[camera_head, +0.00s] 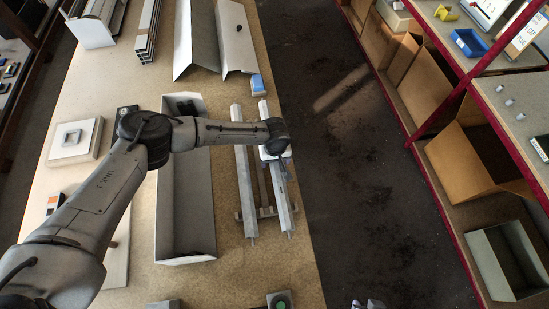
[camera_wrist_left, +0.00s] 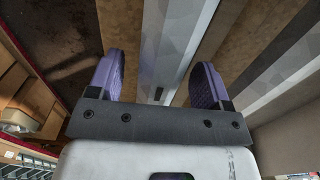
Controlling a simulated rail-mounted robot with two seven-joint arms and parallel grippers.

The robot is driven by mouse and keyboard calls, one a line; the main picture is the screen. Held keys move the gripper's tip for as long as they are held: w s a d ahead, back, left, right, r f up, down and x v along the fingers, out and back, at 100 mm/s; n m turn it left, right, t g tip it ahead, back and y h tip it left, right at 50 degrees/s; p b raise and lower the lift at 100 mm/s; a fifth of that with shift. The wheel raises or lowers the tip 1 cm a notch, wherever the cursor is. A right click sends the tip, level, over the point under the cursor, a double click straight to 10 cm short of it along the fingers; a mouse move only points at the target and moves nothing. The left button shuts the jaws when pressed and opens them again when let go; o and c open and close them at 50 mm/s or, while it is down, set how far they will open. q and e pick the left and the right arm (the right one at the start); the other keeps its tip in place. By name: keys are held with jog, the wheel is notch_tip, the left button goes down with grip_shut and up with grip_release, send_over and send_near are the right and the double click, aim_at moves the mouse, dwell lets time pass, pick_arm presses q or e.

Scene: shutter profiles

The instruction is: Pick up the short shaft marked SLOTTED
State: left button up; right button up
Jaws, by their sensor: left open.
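Two long grey shafts lie side by side on a low stand (camera_head: 247,215) in the head view, a left one (camera_head: 242,170) and a right one (camera_head: 281,195). I cannot read a SLOTTED marking on either. My left gripper (camera_head: 276,150) is over the right shaft and hides part of it. In the left wrist view its two purple fingers (camera_wrist_left: 158,82) are open, one on each side of a pale faceted shaft (camera_wrist_left: 172,45). I cannot tell whether they touch it. Two small pale tips at the head view's bottom edge may be my right gripper (camera_head: 367,304).
A long open grey box (camera_head: 188,258) stands left of the shafts. A round green button (camera_head: 280,301) is at the near edge. Dark floor separates the table from shelves (camera_head: 440,150) on the right.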

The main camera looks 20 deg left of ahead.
pick_arm(q)
jog(key=shift+f, duration=0.25)
jog(key=c, duration=1.2)
